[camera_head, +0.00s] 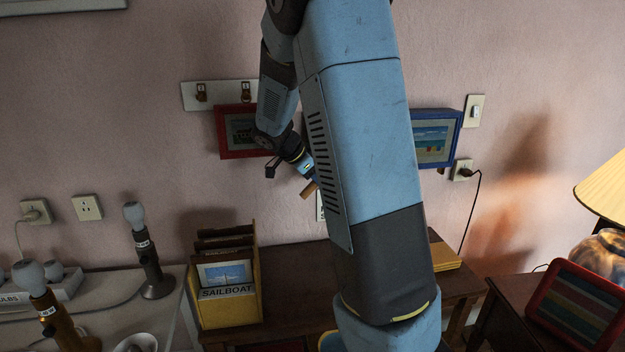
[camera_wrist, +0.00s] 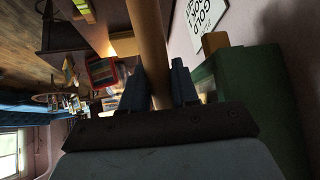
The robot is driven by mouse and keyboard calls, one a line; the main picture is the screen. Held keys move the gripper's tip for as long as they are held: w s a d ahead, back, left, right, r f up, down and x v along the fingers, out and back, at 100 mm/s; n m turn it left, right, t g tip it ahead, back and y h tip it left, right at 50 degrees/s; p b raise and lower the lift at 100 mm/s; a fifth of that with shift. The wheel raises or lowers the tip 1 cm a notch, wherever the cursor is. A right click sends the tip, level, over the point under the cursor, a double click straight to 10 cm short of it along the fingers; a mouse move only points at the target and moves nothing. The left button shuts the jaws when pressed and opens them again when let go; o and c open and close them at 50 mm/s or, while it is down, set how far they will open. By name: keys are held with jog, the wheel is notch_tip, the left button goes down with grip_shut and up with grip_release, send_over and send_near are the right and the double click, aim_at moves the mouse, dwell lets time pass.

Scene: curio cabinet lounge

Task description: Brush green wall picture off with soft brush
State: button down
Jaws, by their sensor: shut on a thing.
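My gripper (camera_head: 308,172) is in front of the wall beside my upper arm in the head view. It is shut on a wooden handle, taken to be the soft brush (camera_head: 310,189). In the wrist view the handle (camera_wrist: 149,40) runs between the two blue fingers (camera_wrist: 159,88) and out of the top of the picture; no bristles show. A green block-like thing (camera_wrist: 262,100), perhaps the edge of the green wall picture, is close on the right of the fingers. In the head view no green frame shows; my arm covers the wall between the red and blue pictures.
A red-framed picture (camera_head: 222,143) hangs left of my arm, a blue-framed one (camera_head: 437,138) right. Below stand a yellow sailboat card box (camera_head: 229,311) and a grey lamp-like stand (camera_head: 150,262). A red striped frame (camera_head: 578,308) and a lamp (camera_head: 608,188) are at right.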

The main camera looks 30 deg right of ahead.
jog(key=s+d, duration=0.2)
jog(key=d, duration=0.6)
jog(key=shift+s+d+f, duration=0.15)
jog(key=shift+d+f, duration=0.2)
jog(key=shift+f, duration=0.1)
dwell(0.5)
jog(key=shift+a, duration=0.1)
jog(key=shift+w+a+r, duration=0.1)
jog(key=shift+w+a, duration=0.2)
jog(key=shift+a, duration=0.35)
jog(key=shift+w+a+r, duration=0.1)
jog(key=shift+w+a, duration=0.2)
jog(key=shift+a, duration=0.4)
jog(key=shift+w+a+r, duration=0.1)
jog(key=shift+w+a, duration=0.2)
jog(key=shift+a, duration=0.35)
